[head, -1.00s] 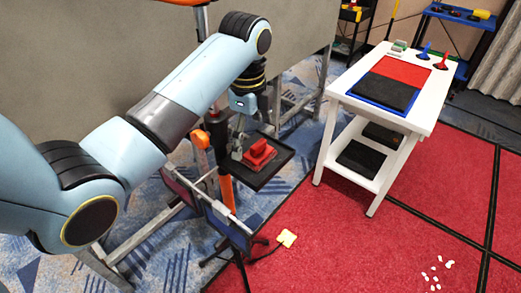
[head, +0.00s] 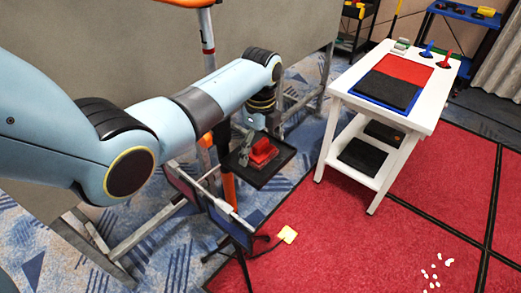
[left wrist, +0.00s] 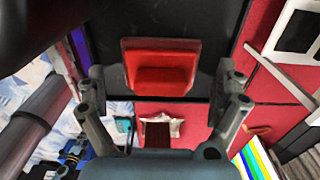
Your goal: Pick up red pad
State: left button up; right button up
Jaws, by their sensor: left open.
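The red pad (head: 262,152) rests on a small black tray (head: 274,174) that stands on a stand with an orange post. In the left wrist view the red pad (left wrist: 160,66) has a raised grip block and lies ahead, between the lines of my two fingers. My left gripper (head: 246,142) is at the tray's left side, beside the pad. In the left wrist view my left gripper (left wrist: 162,88) is open, with its fingers spread wide and nothing between them. My right gripper is not in view.
A white table (head: 345,85) at the right holds a red and black panel in a blue tray (head: 372,102). A large grey panel (head: 100,60) stands behind my arm. Open floor lies at the front right.

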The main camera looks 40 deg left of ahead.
aim_at(261, 142)
pick_arm(q)
jog(key=shift+f, duration=0.55)
jog(key=shift+c, duration=0.3)
jog(key=c, duration=1.1)
jog(key=shift+r, duration=0.1)
jog(key=shift+r, duration=0.55)
notch_tip(261, 142, up, 3)
jog(key=shift+w+f, duration=0.1)
jog(key=s+d+r+b, duration=0.1)
jog(key=s+d+r, duration=0.2)
jog(key=d+r, duration=0.4)
jog(key=d, duration=0.4)
jog(key=shift+d+b, duration=0.2)
jog(key=shift+b, duration=0.2)
